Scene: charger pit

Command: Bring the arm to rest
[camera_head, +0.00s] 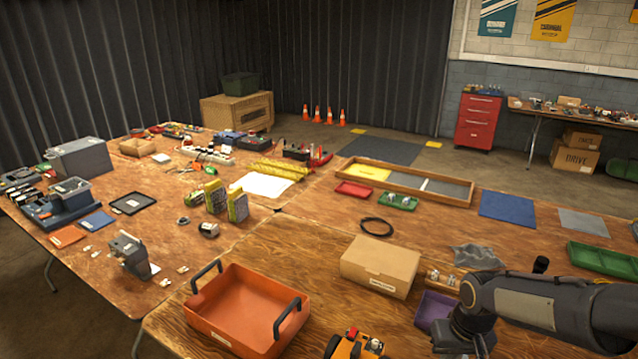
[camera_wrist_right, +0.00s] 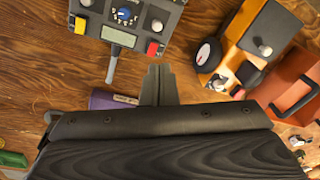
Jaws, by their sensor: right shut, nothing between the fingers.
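My right arm (camera_head: 545,305) comes in from the right edge of the head view, over the near right part of the wooden table. Its wrist bends down beside a purple tray (camera_head: 432,312), and the fingertips are cut off by the lower edge. In the right wrist view the two fingers of my right gripper (camera_wrist_right: 158,84) are together, with nothing between them, above bare wood. The purple tray (camera_wrist_right: 105,99) shows partly behind the fingers. My left gripper is in neither view.
Around the right gripper are a grey control box (camera_wrist_right: 120,38), an orange wheeled vehicle (camera_wrist_right: 262,32) and an orange crate (camera_wrist_right: 290,75). A cardboard box (camera_head: 380,265) stands left of the arm. A green tray (camera_head: 603,261) lies behind it.

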